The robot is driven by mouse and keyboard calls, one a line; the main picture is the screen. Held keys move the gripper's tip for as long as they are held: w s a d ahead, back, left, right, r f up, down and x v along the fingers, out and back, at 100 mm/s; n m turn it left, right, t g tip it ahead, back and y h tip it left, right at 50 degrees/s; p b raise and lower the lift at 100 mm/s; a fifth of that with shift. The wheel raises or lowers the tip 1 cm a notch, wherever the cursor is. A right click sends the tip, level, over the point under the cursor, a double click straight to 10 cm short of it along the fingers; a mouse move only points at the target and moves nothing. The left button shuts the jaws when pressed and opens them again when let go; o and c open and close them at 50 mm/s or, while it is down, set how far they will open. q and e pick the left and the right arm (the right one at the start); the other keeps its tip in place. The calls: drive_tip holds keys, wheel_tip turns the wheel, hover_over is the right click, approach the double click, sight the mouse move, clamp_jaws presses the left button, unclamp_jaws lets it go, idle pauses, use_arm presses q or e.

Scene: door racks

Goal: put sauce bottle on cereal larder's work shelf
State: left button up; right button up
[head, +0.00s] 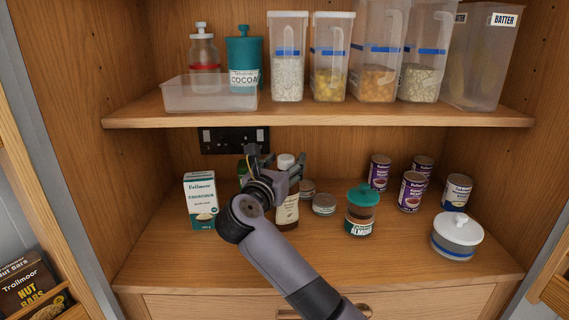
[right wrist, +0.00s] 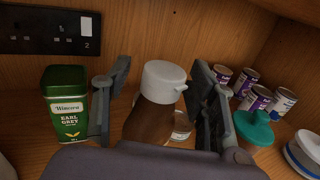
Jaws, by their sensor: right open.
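The sauce bottle (head: 288,208), brown with a pale label and a white cap, stands upright on the wooden work shelf (head: 300,262) of the larder. My right gripper (head: 277,167) is at the bottle, partly covering it in the head view. In the right wrist view the white cap and brown neck of the bottle (right wrist: 158,95) are between the two spread fingers of my right gripper (right wrist: 160,100), with gaps at both sides. The lower part of the bottle is hidden there. My left gripper is not in view.
A couscous box (head: 201,201) and a green Earl Grey tin (right wrist: 70,105) stand left of the bottle. An almond jar (head: 361,212), several cans (head: 411,191) and a white lidded pot (head: 457,235) stand right. The upper shelf (head: 330,115) with containers overhangs the back.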

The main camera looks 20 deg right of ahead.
drive_tip(key=shift+s+a, duration=0.15)
drive_tip(key=b+v, duration=0.2)
drive_tip(key=v, duration=0.9)
drive_tip(key=shift+s+a+r, duration=0.15)
drive_tip(key=shift+s+a, duration=0.05)
drive_tip(key=shift+s, duration=0.05)
